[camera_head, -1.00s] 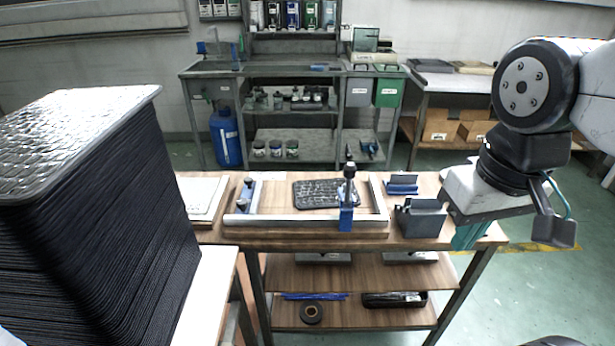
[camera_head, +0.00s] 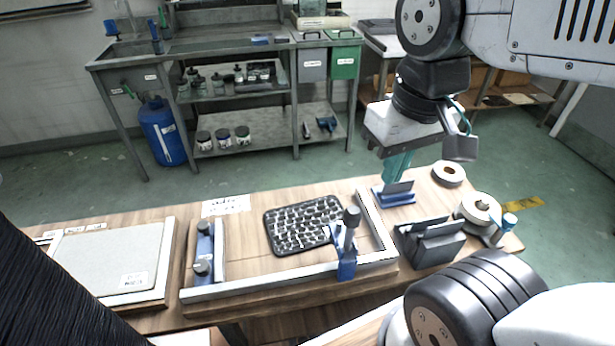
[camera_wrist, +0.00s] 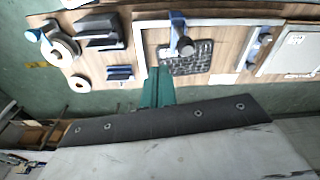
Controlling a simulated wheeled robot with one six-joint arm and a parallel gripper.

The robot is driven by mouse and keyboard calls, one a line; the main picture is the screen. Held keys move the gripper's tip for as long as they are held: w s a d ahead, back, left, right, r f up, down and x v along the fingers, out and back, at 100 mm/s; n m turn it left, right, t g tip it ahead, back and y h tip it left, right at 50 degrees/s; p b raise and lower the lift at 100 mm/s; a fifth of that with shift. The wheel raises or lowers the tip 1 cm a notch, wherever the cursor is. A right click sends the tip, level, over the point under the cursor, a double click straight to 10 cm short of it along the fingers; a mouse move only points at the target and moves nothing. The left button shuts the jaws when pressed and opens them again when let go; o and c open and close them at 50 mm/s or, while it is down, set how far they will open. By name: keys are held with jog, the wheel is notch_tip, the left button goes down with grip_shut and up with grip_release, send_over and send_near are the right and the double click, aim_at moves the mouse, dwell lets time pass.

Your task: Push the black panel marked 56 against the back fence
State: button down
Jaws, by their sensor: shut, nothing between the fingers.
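The black panel (camera_head: 300,225) lies flat on the wooden table inside a metal frame. It has a pale broken pattern, and I cannot read a number on it. The frame has a near rail (camera_head: 240,284) and a right rail (camera_head: 378,222); I cannot tell which part is the back fence. A blue clamp (camera_head: 346,262) stands at the panel's near right corner. My gripper (camera_head: 394,180) is shut and empty, to the right of the panel and apart from it. In the wrist view its teal fingers (camera_wrist: 157,80) show beside the panel (camera_wrist: 187,58).
A blue holder (camera_head: 395,196) lies just below my fingers in the picture. A grey slotted block (camera_head: 430,243) and tape rolls (camera_head: 447,174) stand to the right. A blue-ended stop (camera_head: 205,252) is left of the panel. A white board (camera_head: 115,262) lies further left.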

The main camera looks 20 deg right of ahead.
jog(key=w+f+m, duration=0.1)
jog(key=w+f, duration=0.1)
jog(key=w, duration=0.6)
jog(key=w+f, duration=0.3)
jog(key=w, duration=0.5)
jog(key=w+f+m+g, duration=0.1)
jog(key=w+f, duration=1.1)
jog(key=f, duration=1)
jog(key=shift+d+f, duration=0.2)
jog(key=shift+f, duration=0.2)
jog(key=shift+s+a+r, duration=0.1)
jog(key=shift+s+a, duration=0.05)
jog(key=shift+s, duration=0.5)
jog(key=shift+s+a+r, duration=0.1)
jog(key=shift+s, duration=0.5)
jog(key=shift+s+a, duration=0.15)
jog(key=shift+s, duration=0.45)
